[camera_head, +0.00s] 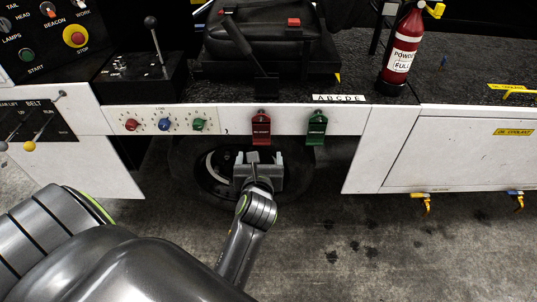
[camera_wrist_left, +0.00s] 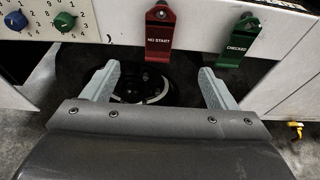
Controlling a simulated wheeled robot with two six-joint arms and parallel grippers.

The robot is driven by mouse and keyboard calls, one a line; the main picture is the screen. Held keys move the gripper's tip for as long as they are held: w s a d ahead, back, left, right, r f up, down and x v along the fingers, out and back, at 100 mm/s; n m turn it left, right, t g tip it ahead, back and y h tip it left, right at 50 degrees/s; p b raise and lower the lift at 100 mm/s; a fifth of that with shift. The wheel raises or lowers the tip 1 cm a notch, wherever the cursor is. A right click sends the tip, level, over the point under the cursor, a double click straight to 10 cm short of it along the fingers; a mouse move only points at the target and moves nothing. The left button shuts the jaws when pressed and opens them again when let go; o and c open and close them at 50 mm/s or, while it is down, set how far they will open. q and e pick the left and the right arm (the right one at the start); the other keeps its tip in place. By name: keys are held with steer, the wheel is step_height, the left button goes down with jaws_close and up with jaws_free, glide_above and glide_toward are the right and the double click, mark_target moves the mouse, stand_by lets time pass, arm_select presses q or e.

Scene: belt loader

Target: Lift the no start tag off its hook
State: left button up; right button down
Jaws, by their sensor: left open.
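The red no start tag (camera_head: 261,130) hangs on the white front panel, below the seat. In the left wrist view the tag (camera_wrist_left: 159,36) shows its white lettering and hangs upright near the top middle. A green checked tag (camera_head: 316,127) hangs just to its right; it also shows in the left wrist view (camera_wrist_left: 238,42). My left gripper (camera_head: 259,158) is open and empty, just below and in front of the red tag. In the left wrist view its two fingers (camera_wrist_left: 157,78) are spread wide, with the tag above and between them, apart from both. My right gripper is not in view.
Red, blue and green knobs (camera_head: 164,124) sit on the panel left of the tags. A black seat (camera_head: 262,40) is above, and a red extinguisher (camera_head: 402,52) stands at the right. A white cabinet (camera_head: 455,150) is right of the dark footwell opening. The floor in front is clear.

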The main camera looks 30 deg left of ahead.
mark_target(261, 126)
arm_select(q)
steer(key=b+x, duration=0.3)
steer(key=x, duration=1.3)
steer(key=shift+w+f, duration=0.2)
steer(key=shift+w+a+f, duration=0.1)
steer(key=shift+w+a, duration=0.15)
steer(key=shift+w, duration=0.05)
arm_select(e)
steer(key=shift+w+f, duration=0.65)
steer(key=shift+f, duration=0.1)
arm_select(q)
steer(key=c, duration=1.1)
steer(key=shift+o, duration=0.2)
steer(key=shift+r+p, duration=0.45)
steer(key=shift+p, duration=0.35)
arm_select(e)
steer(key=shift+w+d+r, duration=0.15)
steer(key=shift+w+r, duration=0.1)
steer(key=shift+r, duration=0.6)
arm_select(q)
steer(key=shift+d, duration=0.1)
